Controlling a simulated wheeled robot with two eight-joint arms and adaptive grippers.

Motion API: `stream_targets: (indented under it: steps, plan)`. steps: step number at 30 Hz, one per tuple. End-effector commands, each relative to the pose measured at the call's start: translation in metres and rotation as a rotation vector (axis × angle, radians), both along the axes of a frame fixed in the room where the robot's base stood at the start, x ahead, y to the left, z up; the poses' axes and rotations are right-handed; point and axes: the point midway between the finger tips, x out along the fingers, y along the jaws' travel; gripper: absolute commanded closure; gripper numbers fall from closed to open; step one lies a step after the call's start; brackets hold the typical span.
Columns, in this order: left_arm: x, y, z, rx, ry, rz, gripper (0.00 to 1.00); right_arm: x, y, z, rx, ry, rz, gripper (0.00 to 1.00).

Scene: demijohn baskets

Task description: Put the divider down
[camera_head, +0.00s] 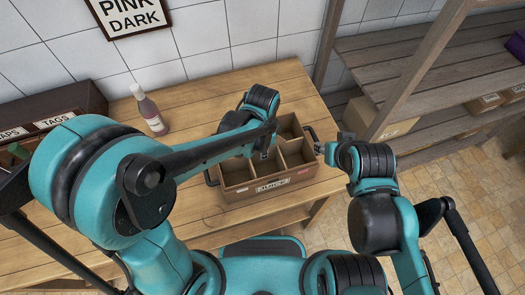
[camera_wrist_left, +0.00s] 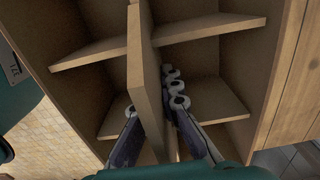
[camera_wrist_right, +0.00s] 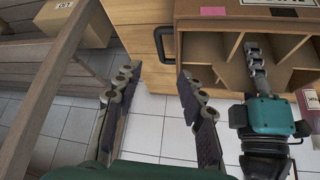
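The wooden crate (camera_head: 258,195) with the JUICE label stands on the table, its inside split into several compartments. The divider (camera_wrist_left: 146,75) is a thin brown board standing upright in the crate between cross panels. I cannot tell whether its lower edge touches the crate floor. My left gripper (camera_wrist_left: 152,100) reaches down into the crate, with one finger against each side of the divider; in the head view its fingers (camera_head: 266,150) are partly hidden by the arm. My right gripper (camera_wrist_right: 157,82) is open and empty, beside the crate's right end, near its black handle (camera_wrist_right: 160,45).
The wooden table (camera_head: 225,95) has clear room behind the crate. A shelf (camera_head: 430,60) with cardboard boxes (camera_head: 382,120) is at the right.

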Motion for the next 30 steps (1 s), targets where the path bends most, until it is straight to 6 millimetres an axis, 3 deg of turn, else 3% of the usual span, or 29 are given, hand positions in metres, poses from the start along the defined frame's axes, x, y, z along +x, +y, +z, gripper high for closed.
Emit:
stream_targets:
  steps: [3,4,6,17,20,30]
  plan:
    - [0.0,0.0,-0.005,0.0,0.0,0.0,1.0,0.0,0.0,-0.004,0.0,0.0,0.0,0.6]
    - [0.0,0.0,-0.003,0.0,0.0,0.0,0.88,0.0,0.0,-0.003,0.0,0.0,0.0,0.6]
    - [0.0,0.0,-0.003,0.0,0.0,0.0,0.74,0.0,0.0,-0.003,0.0,0.0,0.0,0.6]
    - [0.0,0.0,0.002,0.0,0.0,0.0,0.74,0.0,0.0,0.002,0.0,0.0,0.0,0.6]
    - [0.0,0.0,0.015,0.0,0.0,0.0,0.74,0.0,0.0,0.006,0.0,0.0,0.0,0.6]
    - [0.0,0.0,0.089,-0.001,0.0,0.0,0.74,0.0,0.0,0.028,0.0,0.0,0.0,0.6]
